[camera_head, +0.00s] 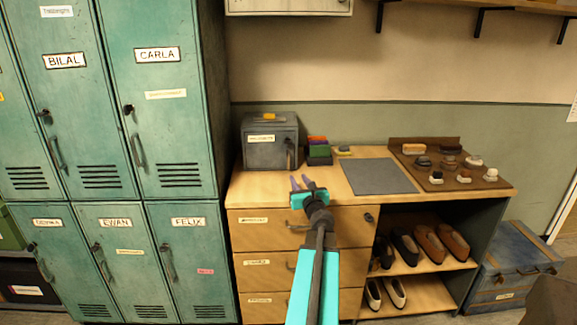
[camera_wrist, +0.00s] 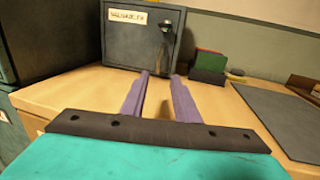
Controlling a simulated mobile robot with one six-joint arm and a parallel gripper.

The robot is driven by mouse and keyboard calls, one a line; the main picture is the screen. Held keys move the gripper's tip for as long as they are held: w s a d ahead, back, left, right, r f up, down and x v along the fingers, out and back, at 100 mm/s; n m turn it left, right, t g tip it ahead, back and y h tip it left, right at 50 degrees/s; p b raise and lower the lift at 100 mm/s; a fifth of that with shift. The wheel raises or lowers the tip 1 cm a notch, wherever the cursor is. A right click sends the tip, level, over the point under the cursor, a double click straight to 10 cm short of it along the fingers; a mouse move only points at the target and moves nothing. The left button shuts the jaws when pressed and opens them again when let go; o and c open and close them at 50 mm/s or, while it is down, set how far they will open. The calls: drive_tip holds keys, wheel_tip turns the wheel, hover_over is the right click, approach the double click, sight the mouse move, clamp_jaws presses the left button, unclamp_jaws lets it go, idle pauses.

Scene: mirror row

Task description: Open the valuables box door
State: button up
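The valuables box (camera_head: 268,148) is a small dark grey box on the left end of the wooden cabinet top, against the wall. Its door faces me and looks shut, with a white label and a dark handle (camera_head: 290,152) on the right side. In the wrist view the box door (camera_wrist: 125,45) fills the top middle, and the handle (camera_wrist: 165,38) shows at its upper right. My gripper (camera_head: 296,182) is in front of the box, below the handle and apart from it. Its two purple fingers (camera_wrist: 158,80) stand apart with nothing between them.
Green lockers (camera_head: 165,120) stand close on the left. Right of the box are a small holder with coloured cards (camera_head: 319,152), a grey mat (camera_head: 377,177) and a brown tray (camera_head: 408,176) with brushes and small items. Drawers (camera_head: 265,221) lie below. The cabinet top before the box is clear.

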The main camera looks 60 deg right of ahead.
sight(288, 162)
drive_tip(key=shift+p+x, duration=0.95)
drive_tip(key=shift+x, duration=5.8)
drive_tip(key=shift+w+a+f, duration=0.1)
clamp_jaws()
